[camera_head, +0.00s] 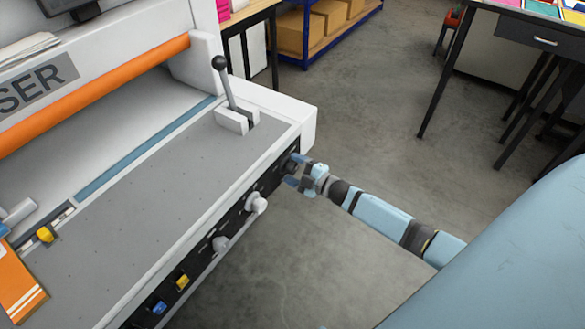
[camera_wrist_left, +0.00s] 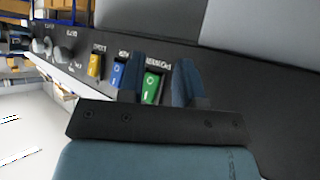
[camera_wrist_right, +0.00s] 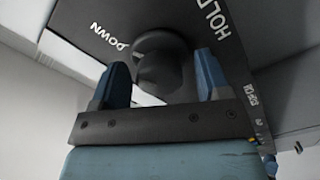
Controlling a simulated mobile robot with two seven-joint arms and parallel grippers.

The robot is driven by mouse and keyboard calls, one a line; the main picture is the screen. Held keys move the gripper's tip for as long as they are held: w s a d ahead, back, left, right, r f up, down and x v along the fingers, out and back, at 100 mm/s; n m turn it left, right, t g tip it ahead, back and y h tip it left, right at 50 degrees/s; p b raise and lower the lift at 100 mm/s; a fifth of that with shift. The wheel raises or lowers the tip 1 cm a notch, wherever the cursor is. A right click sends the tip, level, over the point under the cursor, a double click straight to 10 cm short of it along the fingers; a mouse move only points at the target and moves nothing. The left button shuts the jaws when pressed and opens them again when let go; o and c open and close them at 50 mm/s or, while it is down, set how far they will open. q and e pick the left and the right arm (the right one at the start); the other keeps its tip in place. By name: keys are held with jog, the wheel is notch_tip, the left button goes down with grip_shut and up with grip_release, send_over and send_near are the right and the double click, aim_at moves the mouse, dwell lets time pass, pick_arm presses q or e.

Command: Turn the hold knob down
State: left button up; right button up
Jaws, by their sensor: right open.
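The hold knob (camera_wrist_right: 162,62) is a dark round knob on a black panel in the right wrist view. The white words HOLD and DOWN stand near it. My right gripper (camera_wrist_right: 160,82) is open, with one blue finger on each side of the knob; I cannot tell whether they touch it. In the head view my right gripper (camera_head: 296,171) is at the right end of the machine's front panel and mostly hides the knob. My left gripper (camera_wrist_left: 160,82) has its fingers apart in the left wrist view, by a green switch (camera_wrist_left: 152,88).
The front panel also carries white knobs (camera_head: 257,203), a yellow switch (camera_head: 182,281) and a blue switch (camera_head: 159,307). A lever (camera_head: 225,85) stands on the grey machine top. A dark-legged table (camera_head: 545,40) is at the upper right. The floor between is clear.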

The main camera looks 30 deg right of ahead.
jog(key=v, duration=1.3)
jog(key=s+a+f+m+g+h, duration=0.25)
jog(key=s+a+m, duration=0.45)
jog(key=a, duration=0.4)
jog(key=s+a+f+m+g+h, duration=0.1)
jog(key=s+a+m+g, duration=0.2)
jog(key=s+a+m, duration=0.6)
notch_tip(320, 180, up, 11)
jog(key=w+a+n+p, duration=0.1)
jog(key=a+n+p, duration=0.1)
jog(key=p, duration=1)
jog(key=shift+n, duration=0.3)
